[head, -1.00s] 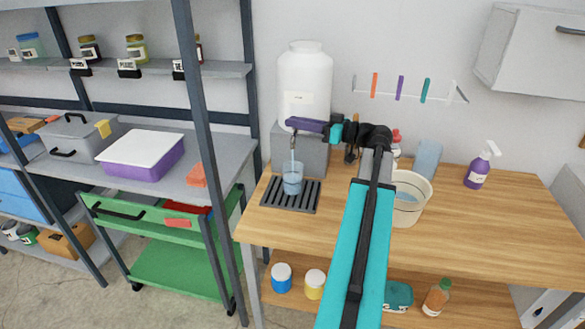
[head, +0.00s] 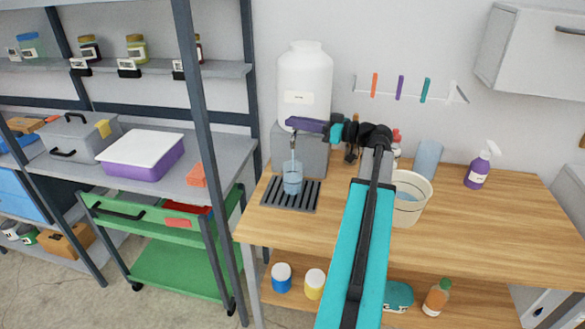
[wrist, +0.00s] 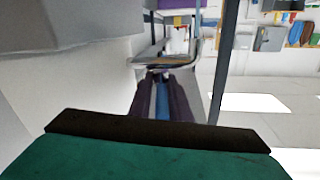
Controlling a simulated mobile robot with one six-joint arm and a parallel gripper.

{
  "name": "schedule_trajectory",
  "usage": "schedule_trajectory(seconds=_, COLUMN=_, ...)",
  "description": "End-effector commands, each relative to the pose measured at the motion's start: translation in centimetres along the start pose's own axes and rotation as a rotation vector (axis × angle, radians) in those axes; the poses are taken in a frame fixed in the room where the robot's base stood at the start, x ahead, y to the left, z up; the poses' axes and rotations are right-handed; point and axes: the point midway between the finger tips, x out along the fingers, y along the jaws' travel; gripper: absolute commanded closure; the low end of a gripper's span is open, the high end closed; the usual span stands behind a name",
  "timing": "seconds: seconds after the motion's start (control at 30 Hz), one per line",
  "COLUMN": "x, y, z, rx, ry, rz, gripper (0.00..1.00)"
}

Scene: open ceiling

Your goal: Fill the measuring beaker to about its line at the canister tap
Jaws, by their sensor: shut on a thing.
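The white canister (head: 304,85) stands on a grey block at the back of the wooden bench. A thin stream of water runs from its tap (head: 293,140) into the clear measuring beaker (head: 292,184). The beaker stands upright on the dark slatted drip tray (head: 312,193) and holds bluish water. Its line is too small to make out. My gripper (head: 294,123) reaches in from the right with its purple fingers at the tap. In the wrist view the fingers (wrist: 166,100) are shut on a blue piece, which I take as the tap handle (wrist: 162,103).
A cream bucket (head: 424,190) and a blue cylinder (head: 428,158) stand right of the canister, close to my arm. A purple spray bottle (head: 478,168) stands further right. A shelf post (head: 205,130) rises to the left. The bench's front right is clear.

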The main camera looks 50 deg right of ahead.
Motion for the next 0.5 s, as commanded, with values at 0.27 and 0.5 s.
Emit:
schedule_trajectory(seconds=0.27, x=0.07, y=0.14, z=0.33, rx=0.002, ry=-0.023, rz=-0.097, gripper=1.00)
schedule_trajectory(seconds=0.5, x=0.11, y=0.14, z=0.23, rx=0.002, ry=-0.040, rz=-0.190, gripper=1.00)
